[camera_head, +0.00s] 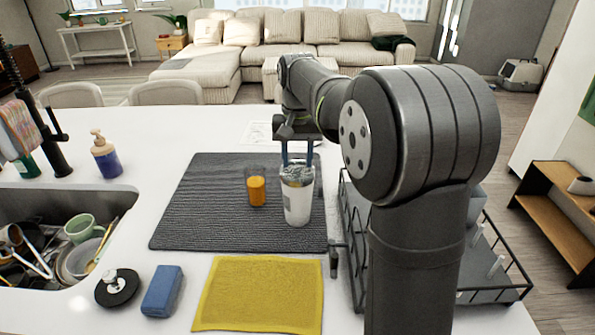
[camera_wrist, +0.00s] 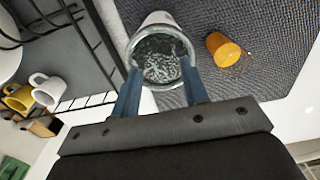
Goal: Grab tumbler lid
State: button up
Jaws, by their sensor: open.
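The white tumbler (camera_head: 297,205) stands upright on the dark grey mat (camera_head: 205,185). Its lid (camera_head: 297,175) looks clear and shiny on top; in the wrist view the lid (camera_wrist: 162,58) shows as a round, speckled grey disc with a pale rim. My gripper (camera_head: 297,164) is above the tumbler, pointing down. In the wrist view my gripper (camera_wrist: 161,66) is open, with one blue finger on each side of the lid. I cannot tell whether either finger touches the rim.
A glass with orange content (camera_head: 257,190) stands just left of the tumbler. A wire dish rack (camera_head: 510,280) is on the right, with mugs (camera_wrist: 47,90) near it. A yellow cloth (camera_head: 258,295), blue sponge (camera_head: 162,290) and sink (camera_head: 112,196) lie in front and left.

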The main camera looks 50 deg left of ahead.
jog(key=shift+f, duration=0.35)
jog(key=shift+c, duration=0.4)
grip_shut()
